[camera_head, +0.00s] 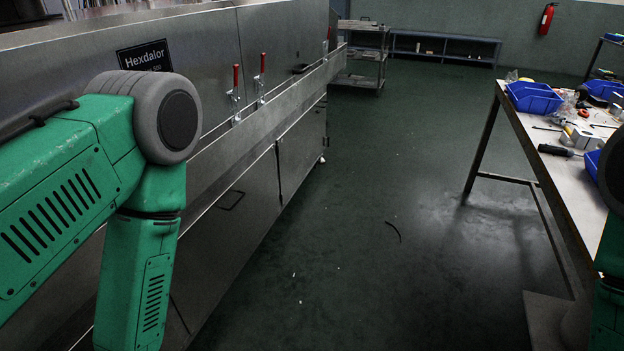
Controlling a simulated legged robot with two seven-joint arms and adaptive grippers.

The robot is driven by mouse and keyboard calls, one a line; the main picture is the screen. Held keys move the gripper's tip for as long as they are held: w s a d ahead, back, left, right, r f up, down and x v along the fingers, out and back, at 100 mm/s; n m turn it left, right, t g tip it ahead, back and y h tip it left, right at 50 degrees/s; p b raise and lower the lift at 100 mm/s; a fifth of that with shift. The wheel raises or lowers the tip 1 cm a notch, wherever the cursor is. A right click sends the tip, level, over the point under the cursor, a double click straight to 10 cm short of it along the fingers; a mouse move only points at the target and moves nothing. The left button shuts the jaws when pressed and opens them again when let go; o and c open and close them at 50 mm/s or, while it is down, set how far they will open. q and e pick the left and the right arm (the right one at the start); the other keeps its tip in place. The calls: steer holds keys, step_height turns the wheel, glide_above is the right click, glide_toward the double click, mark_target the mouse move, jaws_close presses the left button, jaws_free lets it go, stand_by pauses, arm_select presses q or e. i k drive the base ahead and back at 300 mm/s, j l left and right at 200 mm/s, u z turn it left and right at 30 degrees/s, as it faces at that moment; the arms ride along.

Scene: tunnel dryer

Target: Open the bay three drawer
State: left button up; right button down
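The steel tunnel dryer (285,30) runs along the left with a dark "Hexdalor" plate (145,56). Below its long side ledge are lower front panels (240,220); one carries a dark bar handle (231,200). No bay numbers are readable, so I cannot tell which panel is the bay three drawer. The visible lower fronts look flush, with none pulled out. My green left arm hides the near part of the dryer. My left gripper is out of view. Only a part of my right arm shows at the right edge; its gripper is out of view.
Two red-handled toggle clamps (236,92) (261,78) stand on the dryer's ledge. A workbench (560,185) with blue bins (534,97) and tools stands at right. A metal cart (362,52) is at the back. The dark green floor between is mostly clear.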

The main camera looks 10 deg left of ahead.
mark_target(212, 251)
steer(key=i+l, duration=0.1)
steer(key=i, duration=0.4)
steer(key=i+l, duration=0.1)
steer(key=i, duration=0.45)
steer(key=i+l+u, duration=0.1)
steer(key=i, duration=0.4)
steer(key=i+l+u, duration=0.1)
steer(key=i+u, duration=0.2)
steer(key=u, duration=0.2)
steer(key=i+l+u, duration=0.2)
steer(key=u, duration=0.25)
steer(key=i+l+u, duration=0.25)
steer(key=u, duration=0.25)
steer(key=i+l+u, duration=0.15)
steer(key=l+u, duration=0.3)
steer(key=i+l+u, duration=0.1)
steer(key=l+u, duration=0.7)
steer(key=l, duration=0.2)
